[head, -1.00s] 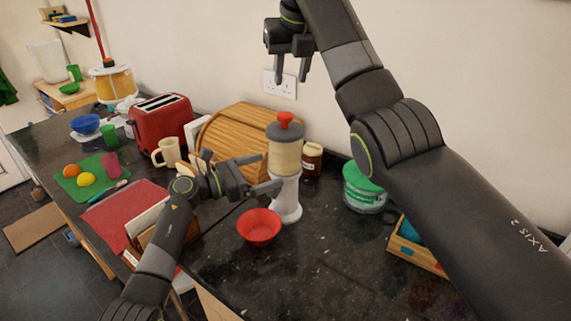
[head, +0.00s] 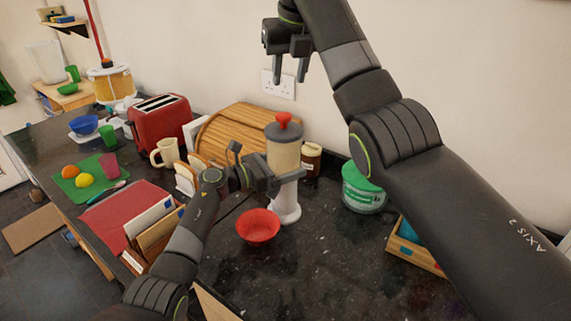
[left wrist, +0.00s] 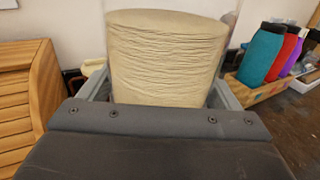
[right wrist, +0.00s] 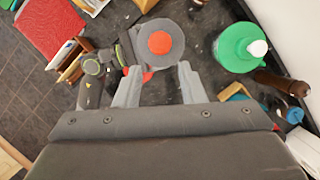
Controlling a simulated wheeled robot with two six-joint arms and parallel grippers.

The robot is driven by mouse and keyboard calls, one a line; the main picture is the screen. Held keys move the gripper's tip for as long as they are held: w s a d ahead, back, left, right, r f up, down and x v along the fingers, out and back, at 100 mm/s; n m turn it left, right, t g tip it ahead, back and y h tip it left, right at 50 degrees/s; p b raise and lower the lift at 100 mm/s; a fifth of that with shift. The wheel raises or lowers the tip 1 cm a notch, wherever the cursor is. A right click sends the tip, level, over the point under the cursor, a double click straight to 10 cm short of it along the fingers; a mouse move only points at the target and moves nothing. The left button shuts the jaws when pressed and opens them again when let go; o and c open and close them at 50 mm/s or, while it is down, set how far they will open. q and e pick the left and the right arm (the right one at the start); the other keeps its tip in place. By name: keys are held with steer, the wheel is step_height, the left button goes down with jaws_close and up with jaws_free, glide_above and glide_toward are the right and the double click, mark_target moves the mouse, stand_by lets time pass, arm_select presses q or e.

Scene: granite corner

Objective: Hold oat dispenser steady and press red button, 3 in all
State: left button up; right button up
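The oat dispenser (head: 284,157) stands upright on the dark counter, with a clear oat-filled body, white base, grey lid and red button (head: 283,118). A red bowl (head: 258,226) sits in front of its base. My left gripper (head: 270,158) is open at the dispenser's body. In the left wrist view its fingers flank the oat-filled body (left wrist: 165,55), and I cannot make out contact. My right gripper (head: 290,78) is open, empty and above the dispenser. In the right wrist view the button (right wrist: 160,43) lies beyond and between its fingertips (right wrist: 158,75).
A wooden bread box (head: 235,130) and a brown jar (head: 311,158) stand behind the dispenser. A green-lidded tub (head: 363,188) and a wooden crate (head: 412,258) are to the right. Toast and a letter rack (head: 155,235) are at left. The counter right of the bowl is clear.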

arm_select(q)
steer(key=c, duration=1)
steer(key=shift+o, duration=0.2)
arm_select(e)
jaws_close()
stand_by(0.6)
